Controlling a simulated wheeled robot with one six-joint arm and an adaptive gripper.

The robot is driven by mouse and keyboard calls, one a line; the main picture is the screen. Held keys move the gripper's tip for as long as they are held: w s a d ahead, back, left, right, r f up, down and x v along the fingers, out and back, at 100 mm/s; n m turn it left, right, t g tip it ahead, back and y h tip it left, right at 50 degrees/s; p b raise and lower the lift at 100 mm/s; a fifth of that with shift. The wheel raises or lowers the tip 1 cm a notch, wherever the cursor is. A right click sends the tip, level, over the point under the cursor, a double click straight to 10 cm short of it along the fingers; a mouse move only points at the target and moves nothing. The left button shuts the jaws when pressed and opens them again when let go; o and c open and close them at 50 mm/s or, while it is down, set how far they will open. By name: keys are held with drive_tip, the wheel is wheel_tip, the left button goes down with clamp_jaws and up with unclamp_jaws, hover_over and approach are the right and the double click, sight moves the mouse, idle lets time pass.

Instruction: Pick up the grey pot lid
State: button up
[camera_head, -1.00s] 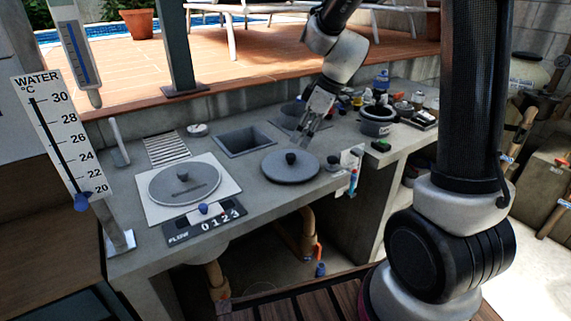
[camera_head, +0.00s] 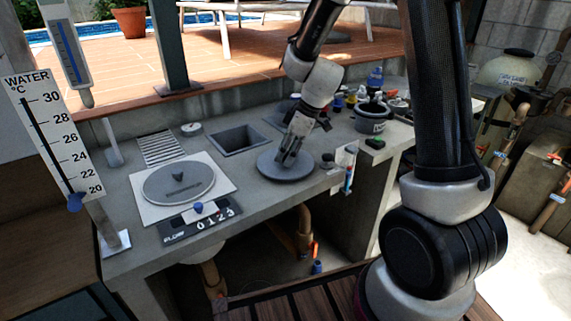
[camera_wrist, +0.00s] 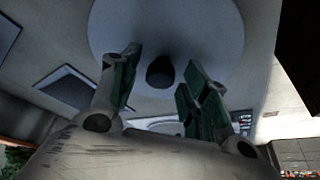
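The grey pot lid (camera_head: 271,171) is a flat round disc lying on the concrete counter, right of the square basin. In the wrist view the lid (camera_wrist: 215,30) fills the upper middle, with its dark knob (camera_wrist: 160,72) between and just beyond my fingertips. My gripper (camera_head: 287,160) is over the lid, pointing down, and hides the knob in the head view. In the wrist view my gripper (camera_wrist: 160,75) is open, a green-padded finger on each side of the knob. I see no contact with the knob.
A similar round grey cover (camera_head: 178,182) lies on a white square plate at left, behind the flow counter (camera_head: 201,219). A square basin (camera_head: 238,139) is recessed in the counter. A dark pot (camera_head: 372,117) and several small bottles crowd the right end.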

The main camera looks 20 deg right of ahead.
sight(287, 153)
clamp_jaws()
wheel_tip(287, 153, up, 10)
idle(0.5)
drive_tip(key=shift+a, duration=0.15)
